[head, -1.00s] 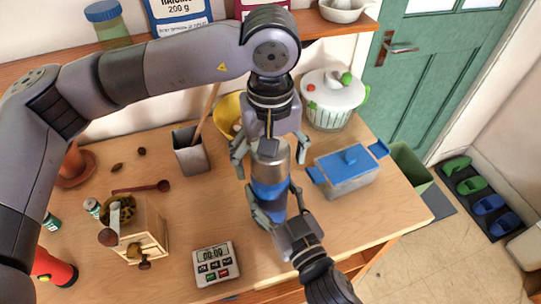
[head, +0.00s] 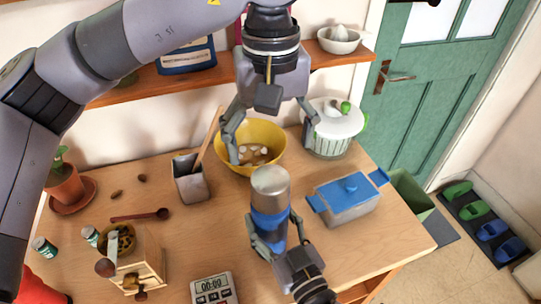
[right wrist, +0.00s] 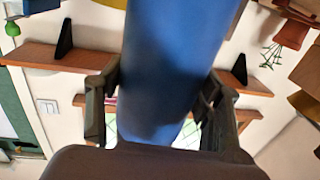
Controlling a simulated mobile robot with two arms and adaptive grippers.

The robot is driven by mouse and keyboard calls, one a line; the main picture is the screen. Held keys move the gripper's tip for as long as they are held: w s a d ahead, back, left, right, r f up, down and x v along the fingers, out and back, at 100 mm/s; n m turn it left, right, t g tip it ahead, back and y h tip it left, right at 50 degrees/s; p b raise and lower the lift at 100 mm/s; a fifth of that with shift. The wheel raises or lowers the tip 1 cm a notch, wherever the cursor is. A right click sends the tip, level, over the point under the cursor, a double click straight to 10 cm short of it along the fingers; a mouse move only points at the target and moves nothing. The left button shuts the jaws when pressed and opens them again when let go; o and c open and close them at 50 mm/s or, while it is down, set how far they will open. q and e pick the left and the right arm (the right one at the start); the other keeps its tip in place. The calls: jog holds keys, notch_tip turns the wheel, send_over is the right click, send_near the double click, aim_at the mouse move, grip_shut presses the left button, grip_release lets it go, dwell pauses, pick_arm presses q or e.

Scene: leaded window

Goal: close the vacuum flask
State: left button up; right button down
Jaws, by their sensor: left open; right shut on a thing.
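The vacuum flask (head: 270,220) has a blue body and stands upright near the middle of the table in the head view. A silver steel cap (head: 270,182) sits on its top; I cannot tell how tightly it is seated. My right gripper (head: 273,236) is shut around the blue body from the front, and the body also fills the middle of the right wrist view (right wrist: 175,60). My left gripper (head: 273,152) is open and empty, above and behind the cap, apart from it. The flask's lower part is partly hidden by my right gripper.
A yellow bowl (head: 267,135) is behind the flask. A grey box with a blue lid (head: 346,200) stands to the right. A utensil pot (head: 190,180), a wooden grinder (head: 140,262) and a timer (head: 213,290) are to the left. A white salad spinner (head: 335,125) stands behind right.

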dwell(0.3)
jog(key=shift+c, duration=1.9)
grip_release()
jog(key=v, duration=1.2)
